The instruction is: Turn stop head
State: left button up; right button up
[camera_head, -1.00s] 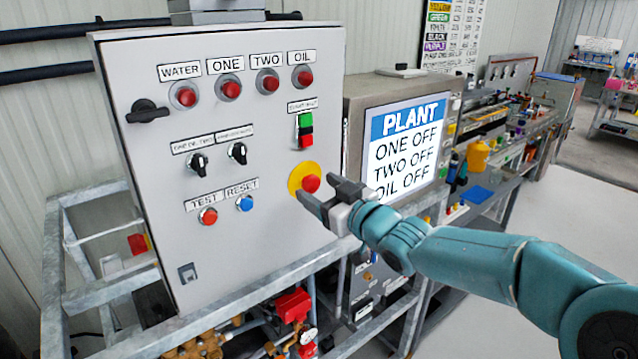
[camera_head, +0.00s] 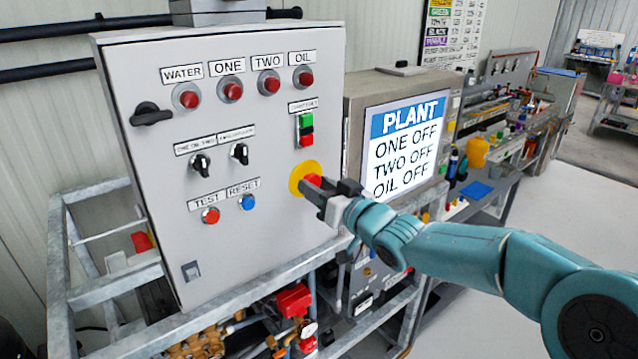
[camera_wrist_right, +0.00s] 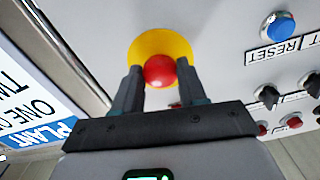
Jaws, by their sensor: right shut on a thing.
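The stop head is a red mushroom button (camera_head: 313,181) on a round yellow plate (camera_head: 298,172), low on the right side of the grey control panel (camera_head: 250,270). In the right wrist view the red head (camera_wrist_right: 159,71) sits between the two dark fingers, with the yellow plate (camera_wrist_right: 160,38) behind it. My right gripper (camera_head: 318,190) is at the head and shut on it, its fingers one on each side. In the head view the gripper hides part of the head. My left gripper is not in view.
The panel carries red lamps (camera_head: 233,90), black selector switches (camera_head: 200,163), a red test button (camera_head: 210,215) and a blue reset button (camera_head: 246,202). A PLANT screen (camera_head: 405,145) reads ONE OFF, TWO OFF, OIL OFF. Metal frame rails (camera_head: 110,285) run below.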

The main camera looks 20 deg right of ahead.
jog(key=shift+s+d+r+m, duration=0.1)
jog(key=shift+r+m, duration=0.15)
jog(key=shift+m, duration=0.55)
jog(key=o, duration=1.1)
jog(key=shift+f, duration=0.1)
jog(key=b+v, duration=0.3)
jog(key=v, duration=1.3)
jog(key=shift+s, duration=0.15)
